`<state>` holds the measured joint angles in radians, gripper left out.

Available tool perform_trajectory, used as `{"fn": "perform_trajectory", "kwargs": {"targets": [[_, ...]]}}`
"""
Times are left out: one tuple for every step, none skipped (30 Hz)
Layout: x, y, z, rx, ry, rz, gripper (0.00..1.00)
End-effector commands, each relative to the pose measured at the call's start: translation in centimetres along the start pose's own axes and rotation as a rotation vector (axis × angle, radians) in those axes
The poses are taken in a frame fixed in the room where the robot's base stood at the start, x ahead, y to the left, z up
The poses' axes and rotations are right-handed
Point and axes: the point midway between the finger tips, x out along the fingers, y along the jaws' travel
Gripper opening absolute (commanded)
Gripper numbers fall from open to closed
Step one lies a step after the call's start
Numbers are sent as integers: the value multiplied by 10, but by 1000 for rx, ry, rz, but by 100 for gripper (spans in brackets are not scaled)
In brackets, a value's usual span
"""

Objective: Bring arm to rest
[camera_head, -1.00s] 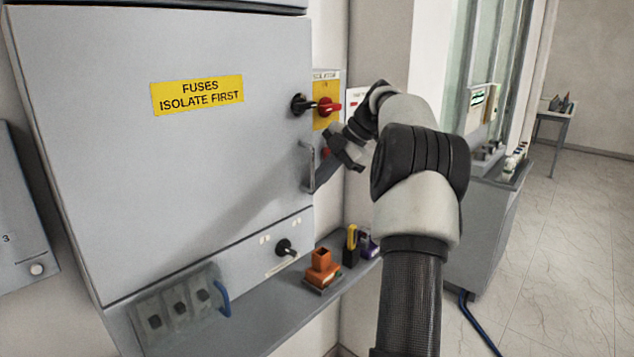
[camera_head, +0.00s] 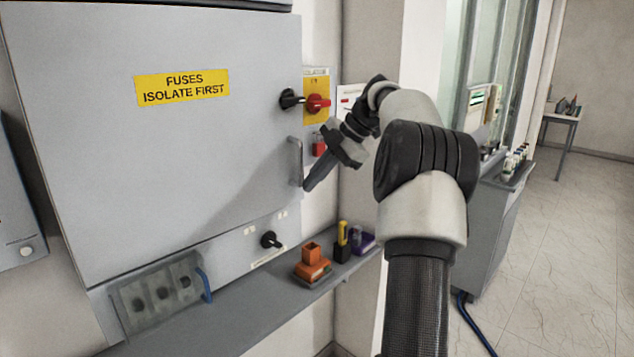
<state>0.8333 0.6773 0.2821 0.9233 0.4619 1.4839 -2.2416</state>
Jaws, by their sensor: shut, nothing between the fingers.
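My arm rises in the right middle of the head view, bent at its elbow, with its forearm turned back toward the cabinet. My gripper (camera_head: 308,186) is shut and empty. It points down and to the left, close in the picture to the vertical handle (camera_head: 296,160) of the grey cabinet door (camera_head: 160,170). I cannot tell whether it touches the handle. The cabinet door is closed and carries a yellow "FUSES ISOLATE FIRST" label (camera_head: 182,87).
A red rotary switch (camera_head: 318,103) and a black knob (camera_head: 290,100) sit above the gripper. A shelf (camera_head: 240,313) below bears an orange block (camera_head: 312,265) and a yellow-and-black item (camera_head: 342,240). Right of my arm stands a grey cart (camera_head: 485,235); open floor lies beyond it.

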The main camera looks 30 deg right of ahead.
Motion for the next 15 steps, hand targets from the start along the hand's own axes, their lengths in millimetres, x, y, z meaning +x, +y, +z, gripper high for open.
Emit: {"fn": "perform_trajectory", "kwargs": {"targets": [[-20, 2, 3, 1, -7, 8, 0], [-28, 2, 4, 2, -7, 7, 0], [-38, 3, 4, 3, -6, 6, 0], [-45, 3, 4, 3, -7, 6, 0], [-52, 3, 4, 3, -6, 5, 0], [-60, 3, 4, 3, -6, 4, 0], [-66, 4, 5, 3, -7, 5, 0], [-72, 3, 6, 3, -6, 4, 0], [-78, 3, 6, 4, -7, 4, 0], [-83, 3, 6, 3, -7, 3, 0], [-86, 3, 6, 4, -6, 2, 0], [-90, 4, 6, 4, -6, 3, 0], [-93, 3, 6, 4, -5, 1, 0], [-95, 3, 6, 4, -5, 1, 0], [-97, 3, 7, 4, -5, 1, 0]]}}
